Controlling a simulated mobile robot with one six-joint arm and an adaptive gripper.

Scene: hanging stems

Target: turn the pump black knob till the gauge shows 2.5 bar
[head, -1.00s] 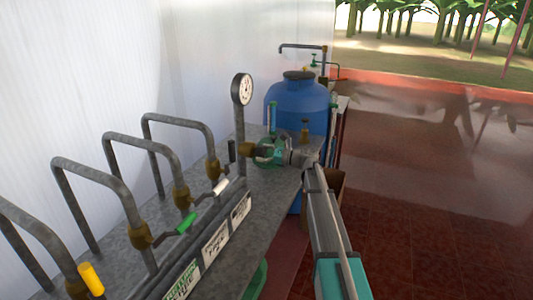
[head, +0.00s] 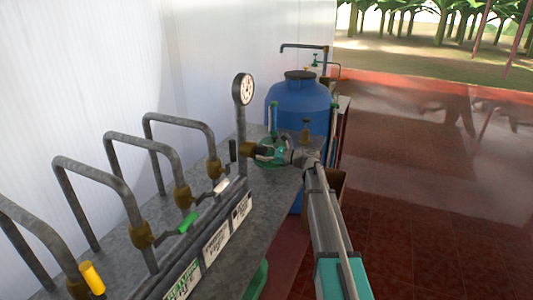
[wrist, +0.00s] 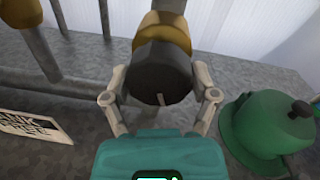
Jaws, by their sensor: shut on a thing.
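The black knob (wrist: 160,75) sits on the end of a brass fitting (wrist: 165,32) in the wrist view. A small pale mark shows at its lower edge. My gripper (wrist: 160,78) is shut on the knob, one finger against each side. In the head view my gripper (head: 296,157) reaches in at the bench's far end, and I cannot make out the knob there. The round white gauge (head: 243,89) stands on a vertical pipe. Its needle and numbers are too small to read.
A green pump body (wrist: 262,130) stands close right of my gripper. Several bent grey pipes with brass valves (head: 182,197) line the metal bench (head: 258,205). A blue tank (head: 298,105) stands behind. The red floor to the right is clear.

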